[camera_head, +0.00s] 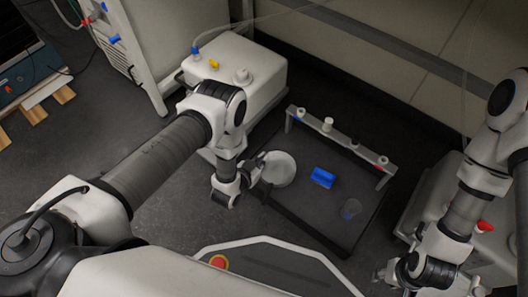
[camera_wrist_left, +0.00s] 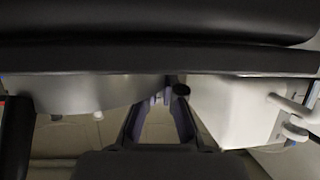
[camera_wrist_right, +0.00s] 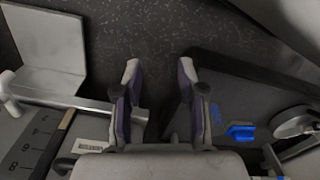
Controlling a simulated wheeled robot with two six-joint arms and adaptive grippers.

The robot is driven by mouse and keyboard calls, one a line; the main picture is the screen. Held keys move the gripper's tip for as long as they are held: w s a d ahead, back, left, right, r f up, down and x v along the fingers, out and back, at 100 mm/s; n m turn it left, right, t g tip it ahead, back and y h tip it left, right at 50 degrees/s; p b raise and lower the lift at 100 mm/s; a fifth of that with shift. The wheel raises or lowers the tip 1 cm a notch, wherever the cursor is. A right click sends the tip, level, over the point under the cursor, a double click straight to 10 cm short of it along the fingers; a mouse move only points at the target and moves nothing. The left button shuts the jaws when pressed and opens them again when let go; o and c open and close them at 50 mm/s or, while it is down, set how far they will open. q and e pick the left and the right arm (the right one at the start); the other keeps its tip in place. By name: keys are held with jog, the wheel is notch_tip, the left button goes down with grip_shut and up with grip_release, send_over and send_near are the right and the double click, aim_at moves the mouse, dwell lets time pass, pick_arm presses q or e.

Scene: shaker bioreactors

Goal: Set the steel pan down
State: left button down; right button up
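The steel pan (camera_head: 281,170) is a shiny round dish at the left edge of the dark tabletop (camera_head: 320,225). My left gripper (camera_head: 258,168) is at the pan's left side and appears shut on it. In the left wrist view the pan (camera_wrist_left: 85,93) is a grey shape close to the dark surface. I cannot tell whether it rests on the tabletop or sits just above it. The pan (camera_wrist_right: 297,122) also shows at the right of the right wrist view. My right gripper (camera_wrist_right: 160,75) is open and empty, low at the right of the head view (camera_head: 382,277).
A white machine (camera_head: 250,75) stands behind; another white unit (camera_head: 425,205) is at the right.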

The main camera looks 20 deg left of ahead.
pick_arm(q)
jog(key=shift+f, duration=0.35)
jog(key=shift+r, duration=0.2)
jog(key=shift+f, duration=0.2)
jog(key=c, duration=1.3)
grip_release()
pick_arm(e)
jog(key=shift+w+f, duration=0.1)
jog(key=shift+f, duration=0.05)
pick_arm(q)
jog(key=shift+s+a+r+p, duration=0.1)
jog(key=shift+s+r+p, duration=0.2)
jog(key=shift+r+p, duration=0.2)
jog(key=p+v, duration=0.6)
jog(key=v, duration=0.5)
jog(key=shift+s+f, duration=0.15)
jog(key=shift+s, duration=0.05)
pick_arm(e)
notch_tip(320, 180, up, 7)
jog(key=shift+f, duration=0.2)
